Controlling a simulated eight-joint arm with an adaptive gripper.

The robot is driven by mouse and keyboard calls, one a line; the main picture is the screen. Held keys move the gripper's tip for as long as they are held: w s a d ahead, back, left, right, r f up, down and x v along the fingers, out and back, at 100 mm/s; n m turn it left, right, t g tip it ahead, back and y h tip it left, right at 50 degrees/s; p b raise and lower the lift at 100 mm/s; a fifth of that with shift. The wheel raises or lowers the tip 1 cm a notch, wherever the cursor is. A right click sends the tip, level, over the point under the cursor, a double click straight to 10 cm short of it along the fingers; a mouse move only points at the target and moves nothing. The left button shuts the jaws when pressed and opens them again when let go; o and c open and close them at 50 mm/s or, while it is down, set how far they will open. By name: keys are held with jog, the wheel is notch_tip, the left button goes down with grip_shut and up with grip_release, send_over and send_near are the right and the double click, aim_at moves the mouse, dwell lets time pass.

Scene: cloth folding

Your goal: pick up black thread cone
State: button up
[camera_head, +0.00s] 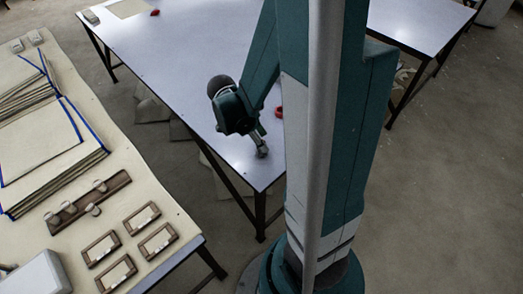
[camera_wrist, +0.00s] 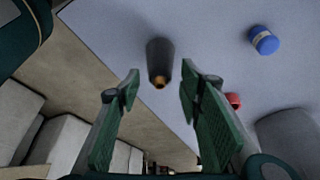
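The black thread cone (camera_wrist: 159,52) shows in the wrist view on the grey-white table (camera_wrist: 215,55), close to its edge. It is dark grey-black with a small orange-brown tip facing me. My gripper (camera_wrist: 159,80) is open, with its two green fingers on either side of the picture. The cone appears in the gap between the fingertips and a little beyond them, with a clear space on each side; no contact shows. In the head view my gripper (camera_head: 258,140) is low over the table's near corner. I cannot make out the cone there.
A blue spool (camera_wrist: 263,40) and a red item (camera_wrist: 233,100) lie right of the cone. In the head view a beige-topped table (camera_head: 150,200) at left holds folded cloths (camera_head: 45,140) and several small wooden frames (camera_head: 157,241). Floor shows past the table edge.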

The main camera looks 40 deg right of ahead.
jog(key=shift+s+d+f, duration=0.1)
jog(key=shift+d+f, duration=0.1)
jog(key=shift+f, duration=0.25)
jog(key=c, duration=0.9)
